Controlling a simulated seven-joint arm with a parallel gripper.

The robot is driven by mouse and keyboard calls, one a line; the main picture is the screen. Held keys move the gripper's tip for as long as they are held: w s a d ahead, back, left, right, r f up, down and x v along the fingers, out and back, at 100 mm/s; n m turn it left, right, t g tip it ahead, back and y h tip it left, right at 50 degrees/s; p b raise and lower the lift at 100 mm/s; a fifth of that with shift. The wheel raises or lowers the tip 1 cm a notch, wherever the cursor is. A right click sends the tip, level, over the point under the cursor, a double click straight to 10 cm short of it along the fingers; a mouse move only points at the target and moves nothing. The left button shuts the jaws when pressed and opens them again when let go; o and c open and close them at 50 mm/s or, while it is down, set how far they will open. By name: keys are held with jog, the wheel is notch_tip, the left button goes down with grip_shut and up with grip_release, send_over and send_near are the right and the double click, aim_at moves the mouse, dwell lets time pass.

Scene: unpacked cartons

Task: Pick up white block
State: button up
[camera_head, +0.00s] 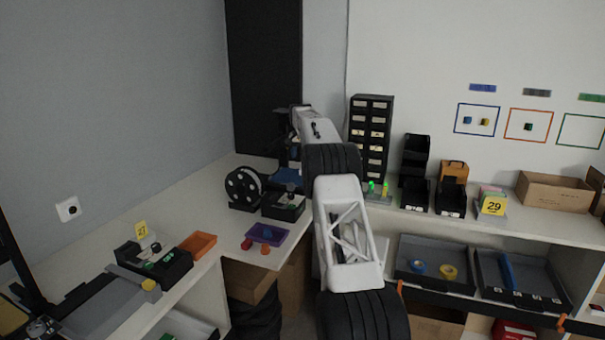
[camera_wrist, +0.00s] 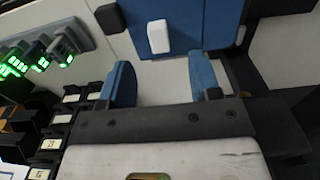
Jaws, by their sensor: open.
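A small white block (camera_wrist: 158,36) with rounded edges shows in the wrist view. It rests on a blue surface (camera_wrist: 195,22), just beyond the fingertips. My gripper (camera_wrist: 160,64) has two blue fingers spread apart with nothing between them. The block lies past the gap between the fingers, apart from both. In the head view, my arm reaches to the back corner, where a blue plate (camera_head: 287,177) shows beside it. I cannot make out the white block or my fingers there.
Green-lit displays (camera_wrist: 38,55) stand at the left in the wrist view. In the head view, a black drawer cabinet (camera_head: 371,135) stands right of my arm. A black spool (camera_head: 243,187) and a black bin (camera_head: 284,207) stand left of it on the bench.

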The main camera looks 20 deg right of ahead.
jog(key=shift+f, duration=0.1)
jog(key=shift+f, duration=1.2)
jog(key=shift+f, duration=0.1)
jog(key=shift+s+d+f, duration=0.1)
jog(key=shift+d+f, duration=0.05)
jog(key=shift+f, duration=2.35)
jog(key=shift+c, duration=0.4)
jog(key=c, duration=0.9)
jog(key=shift+r, duration=0.1)
